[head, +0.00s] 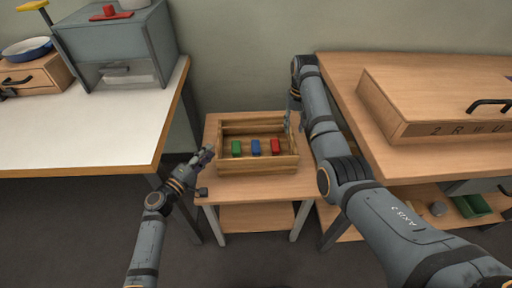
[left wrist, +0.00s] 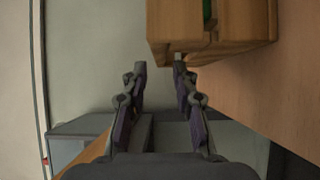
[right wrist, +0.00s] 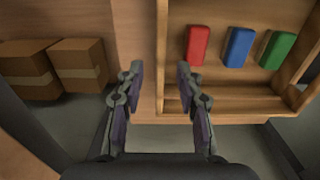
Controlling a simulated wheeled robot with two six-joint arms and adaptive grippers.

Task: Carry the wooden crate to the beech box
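The wooden crate (head: 262,166) stands on a small wooden table in the middle of the head view. A green block (head: 236,148), a blue block (head: 255,147) and a red block (head: 275,146) are in it. My left gripper (head: 207,155) is open beside the crate's left end; in the left wrist view the crate (left wrist: 235,28) is just beyond the fingertips (left wrist: 160,68). My right gripper (head: 291,119) is at its right end. In the right wrist view its open fingers (right wrist: 159,72) lie either side of an end wall (right wrist: 162,55); contact cannot be told.
A large wooden box (head: 425,105) with a black handle lies on the right bench (head: 345,75). Another handled wooden box (head: 40,74) stands at the far left, under a blue pan (head: 28,48). A grey cabinet (head: 115,45) is on the left table (head: 80,130), whose front is clear.

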